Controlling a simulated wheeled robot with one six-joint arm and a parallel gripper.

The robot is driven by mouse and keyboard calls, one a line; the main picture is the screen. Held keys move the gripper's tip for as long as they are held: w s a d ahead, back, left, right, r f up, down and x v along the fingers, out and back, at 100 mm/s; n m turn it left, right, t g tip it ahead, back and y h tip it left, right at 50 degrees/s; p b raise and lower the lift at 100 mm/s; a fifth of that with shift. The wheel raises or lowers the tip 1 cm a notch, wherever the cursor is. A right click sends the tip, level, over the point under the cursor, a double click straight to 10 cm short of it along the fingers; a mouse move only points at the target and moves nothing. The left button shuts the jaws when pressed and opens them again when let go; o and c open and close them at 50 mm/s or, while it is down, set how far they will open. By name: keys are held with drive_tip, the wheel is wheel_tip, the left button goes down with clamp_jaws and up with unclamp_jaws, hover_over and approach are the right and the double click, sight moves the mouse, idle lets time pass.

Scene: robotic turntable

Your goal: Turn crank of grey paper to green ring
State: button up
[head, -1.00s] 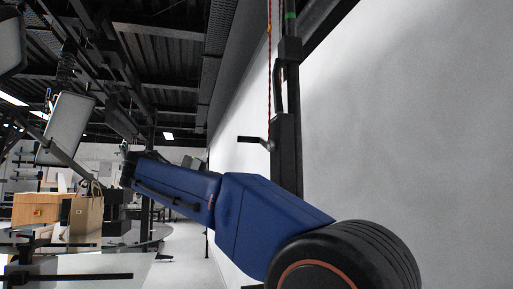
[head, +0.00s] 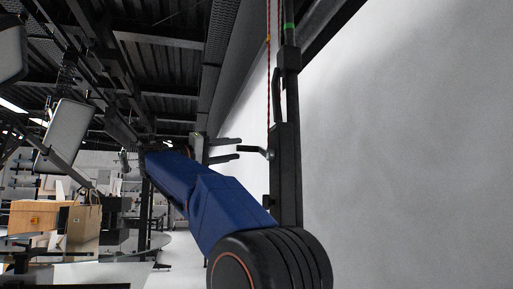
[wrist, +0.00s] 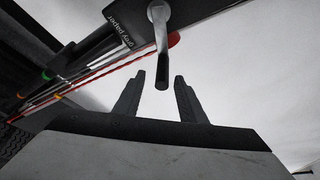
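In the wrist view the crank (wrist: 161,50) sits on a plate labelled "grey paper" (wrist: 120,28). My gripper (head: 239,148) is open and empty, its two fingers pointing at the crank handle. In the wrist view the handle's end shows between the fingertips of my gripper (wrist: 158,78); I cannot tell whether it is within their depth, and no contact is clear. A green ring (head: 289,25) shows high on the post, and a green mark (wrist: 47,76) in the wrist view.
The black post (head: 284,190) stands close to a white wall (head: 410,140). A red cord (head: 268,80) with a small yellow-orange mark hangs beside it. A wooden box (head: 35,215) and a paper bag (head: 84,222) are at lower left, away from the arm.

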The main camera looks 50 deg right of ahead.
sight(253, 151)
drive_tip(key=x, duration=1)
drive_tip(key=shift+d+r, duration=0.1)
drive_tip(key=shift+d, duration=0.15)
clamp_jaws()
